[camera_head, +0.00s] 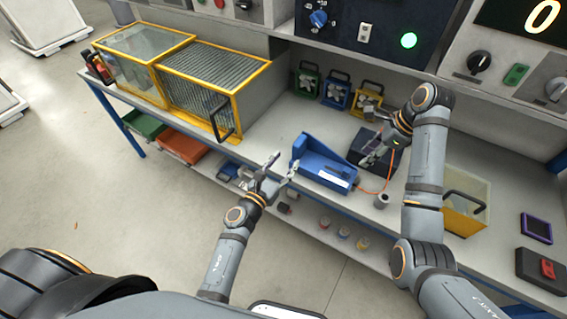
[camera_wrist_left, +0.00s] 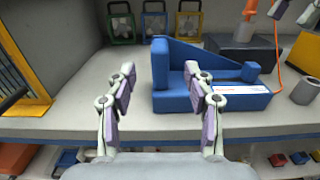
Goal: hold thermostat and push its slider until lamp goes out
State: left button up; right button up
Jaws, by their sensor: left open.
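A blue device with a tall sloped side (camera_head: 322,168), which I take to be the thermostat, sits near the bench's front edge. A pale strip (camera_wrist_left: 240,90) runs along its front in the left wrist view; I cannot make out a slider there. A round green lamp (camera_head: 408,40) is lit on the dark panel.
An orange cable (camera_head: 388,178) loops beside the blue device, near a grey cup (camera_head: 381,201). A dark box (camera_head: 368,143) stands behind. Yellow-framed bins (camera_head: 205,85) fill the bench's left; bare bench lies between them and the device. Several coloured items sit on the lower shelf.

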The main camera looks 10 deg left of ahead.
aim_at(305, 135)
pick_arm(q)
jog(key=x, duration=1)
jog(key=shift+w+d+f, duration=0.1)
jog(key=shift+w, duration=0.2)
jog(key=shift+c, duration=0.3)
